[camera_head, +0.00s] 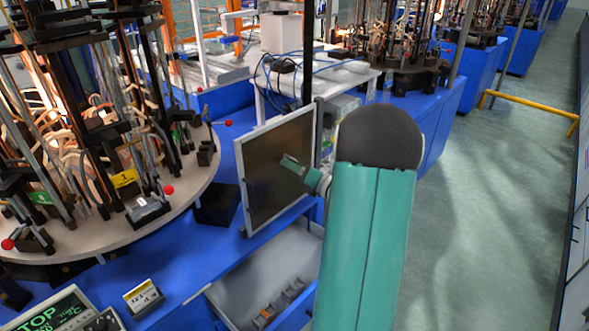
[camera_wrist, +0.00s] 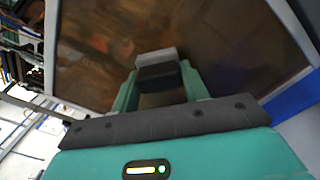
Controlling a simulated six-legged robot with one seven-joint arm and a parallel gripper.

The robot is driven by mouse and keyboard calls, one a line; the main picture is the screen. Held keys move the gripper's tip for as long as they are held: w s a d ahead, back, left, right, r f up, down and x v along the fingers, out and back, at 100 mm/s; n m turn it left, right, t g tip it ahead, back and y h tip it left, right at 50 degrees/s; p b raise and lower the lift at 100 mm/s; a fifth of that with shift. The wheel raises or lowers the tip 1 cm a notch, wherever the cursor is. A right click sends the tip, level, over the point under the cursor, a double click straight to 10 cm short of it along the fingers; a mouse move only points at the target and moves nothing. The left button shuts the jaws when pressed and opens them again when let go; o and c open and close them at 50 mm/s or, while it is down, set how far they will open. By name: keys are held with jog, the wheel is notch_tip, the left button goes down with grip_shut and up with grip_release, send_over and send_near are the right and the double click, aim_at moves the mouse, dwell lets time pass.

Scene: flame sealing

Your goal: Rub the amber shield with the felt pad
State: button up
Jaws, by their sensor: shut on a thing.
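The amber shield (camera_head: 270,165) is a dark brown see-through panel in a light grey frame, standing upright at the middle of the head view. It fills the upper part of the wrist view (camera_wrist: 95,45). My gripper (camera_wrist: 158,74) has teal fingers shut on the felt pad (camera_wrist: 157,56), a small block, light grey on its far side and dark on its near side. In the head view my gripper (camera_head: 294,166) is in front of the right half of the shield, partly hidden by my arm. I cannot tell whether the pad touches the panel.
A round table (camera_head: 130,225) with burner rigs and red knobs stands at left on a blue bench (camera_head: 170,265). An open drawer (camera_head: 265,265) lies below the shield. A small labelled block (camera_head: 142,296) and a display panel (camera_head: 60,315) sit at front left.

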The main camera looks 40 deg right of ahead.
jog(key=s, duration=0.6)
dwell(0.3)
jog(key=shift+s, duration=0.15)
jog(key=s, duration=0.2)
jog(key=shift+s+d, duration=0.1)
jog(key=shift+s, duration=0.3)
dwell(0.7)
